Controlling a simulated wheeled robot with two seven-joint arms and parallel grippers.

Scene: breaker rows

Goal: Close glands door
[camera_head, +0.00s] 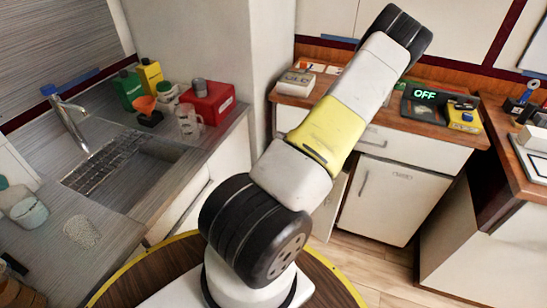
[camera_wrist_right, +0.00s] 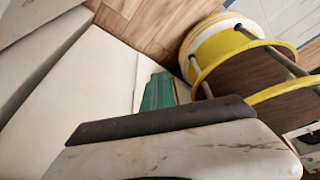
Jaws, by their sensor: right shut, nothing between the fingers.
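Below the wooden counter in the head view, a white cabinet door (camera_head: 395,202) with a vertical handle and a small unreadable label looks flush with its front. To its left, another pale door (camera_head: 337,204) appears to stand at an angle, mostly hidden by my arm. I cannot read which one is the glands door. In the right wrist view, a large white panel (camera_wrist_right: 75,95) slants across the left, with a teal object (camera_wrist_right: 158,91) beside it. The dark part of my right gripper (camera_wrist_right: 160,121) crosses in front, shut and empty. Contact with the panel is unclear. My left gripper is out of view.
A sink counter (camera_head: 215,135) with bottles and a red box (camera_head: 208,103) stands at the left. The wooden counter (camera_head: 385,138) carries a device reading OFF (camera_head: 425,95). Another wooden-topped cabinet (camera_head: 470,225) stands at the right. Some wooden floor (camera_head: 375,268) is clear.

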